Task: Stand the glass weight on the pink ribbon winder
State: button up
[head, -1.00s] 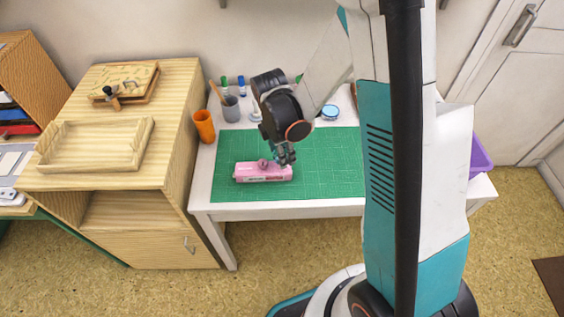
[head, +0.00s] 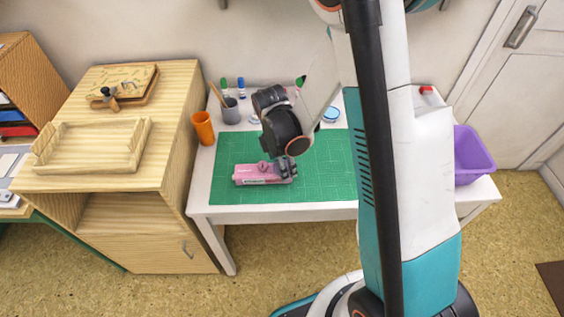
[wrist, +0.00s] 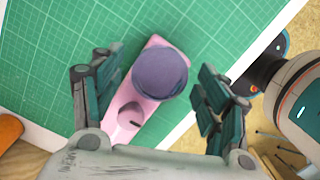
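The pink ribbon winder (head: 252,175) lies on the green mat, with a small round knob (head: 263,166) on top. In the wrist view the winder (wrist: 153,55) runs diagonally, and its dark-slotted knob (wrist: 131,116) shows nearer me. The glass weight (wrist: 160,72), a round purple-grey piece, appears over the winder's other part. It seems to rest on top, though the contact is hidden. My gripper (head: 287,168) is low at the winder's right end. Its fingers (wrist: 160,88) stand either side of the weight with narrow gaps, so it looks open. The weight is not distinct in the head view.
The green cutting mat (head: 320,180) covers much of the white table and has free room in front. An orange cup (head: 203,128) and a grey pen cup (head: 230,112) stand left and behind. A purple bin (head: 472,160) is at the right.

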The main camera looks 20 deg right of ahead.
jog(key=shift+r, duration=0.1)
jog(key=s+r+m+t+p, duration=0.2)
jog(key=s+r+m, duration=0.15)
jog(key=r, duration=0.85)
jog(key=s+r+m+t+p, duration=0.1)
jog(key=s+r+m+p, duration=0.3)
jog(key=r, duration=0.8)
jog(key=s+r+m+t+y+b, duration=0.1)
jog(key=s+r+m+t, duration=0.3)
jog(key=m, duration=0.7)
jog(key=s+r, duration=0.2)
jog(key=s, duration=0.1)
jog(key=shift+s+r, duration=0.25)
jog(key=shift+r, duration=0.05)
jog(key=shift+d, duration=0.1)
